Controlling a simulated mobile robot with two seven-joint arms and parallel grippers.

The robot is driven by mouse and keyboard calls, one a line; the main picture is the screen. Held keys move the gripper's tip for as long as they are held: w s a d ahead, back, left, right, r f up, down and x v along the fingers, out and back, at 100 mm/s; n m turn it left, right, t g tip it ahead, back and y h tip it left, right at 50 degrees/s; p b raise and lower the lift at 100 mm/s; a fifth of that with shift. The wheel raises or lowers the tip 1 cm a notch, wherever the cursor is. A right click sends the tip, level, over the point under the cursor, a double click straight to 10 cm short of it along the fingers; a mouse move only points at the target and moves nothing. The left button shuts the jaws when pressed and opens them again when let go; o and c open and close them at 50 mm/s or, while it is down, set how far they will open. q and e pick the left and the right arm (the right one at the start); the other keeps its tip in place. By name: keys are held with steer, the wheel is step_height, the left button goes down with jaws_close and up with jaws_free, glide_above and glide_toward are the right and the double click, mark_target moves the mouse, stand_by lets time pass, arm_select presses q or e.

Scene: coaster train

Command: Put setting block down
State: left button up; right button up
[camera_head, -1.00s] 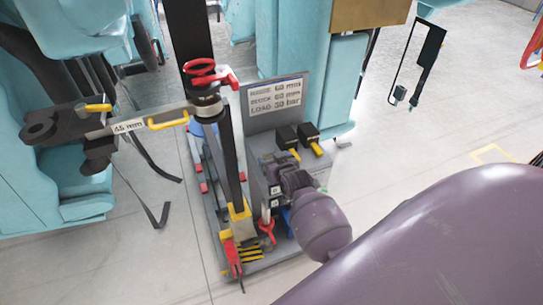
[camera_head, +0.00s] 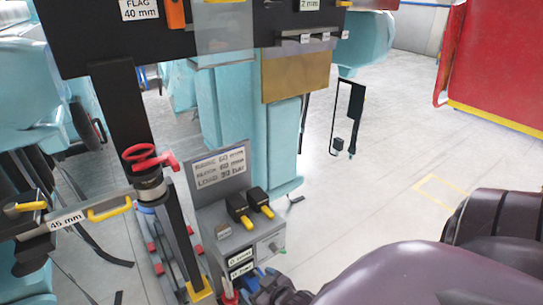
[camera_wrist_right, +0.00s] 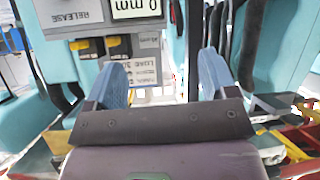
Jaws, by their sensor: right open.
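No block lies between my right gripper's fingers. A grey bar labelled 45 mm (camera_head: 68,221) with yellow handles rests at the black post on the left; I cannot tell whether it is the setting block. Two black blocks with yellow ends (camera_head: 240,207) (camera_head: 261,201) stand side by side on the grey console (camera_head: 228,242); they also show upside down in the wrist view (camera_wrist_right: 88,50) (camera_wrist_right: 118,46). My right gripper (camera_head: 252,281) is low in front of the console, partly cut off by the picture edge. In the wrist view its blue fingers (camera_wrist_right: 163,72) are wide apart and empty. My left gripper is not visible.
A red clamp wheel (camera_head: 140,155) sits on the jack beside the black post (camera_head: 120,105). A dark panel (camera_head: 230,40) with labels spans the top. Turquoise columns (camera_head: 285,150) stand behind the console. The floor (camera_head: 370,205) to the right is largely clear.

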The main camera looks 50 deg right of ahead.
steer(key=s+a+f+n+g+y, duration=0.1)
steer(key=s+a, duration=0.3)
steer(key=s, duration=0.4)
steer(key=shift+s+f, duration=0.15)
steer(key=shift+s, duration=0.1)
stand_by(0.7)
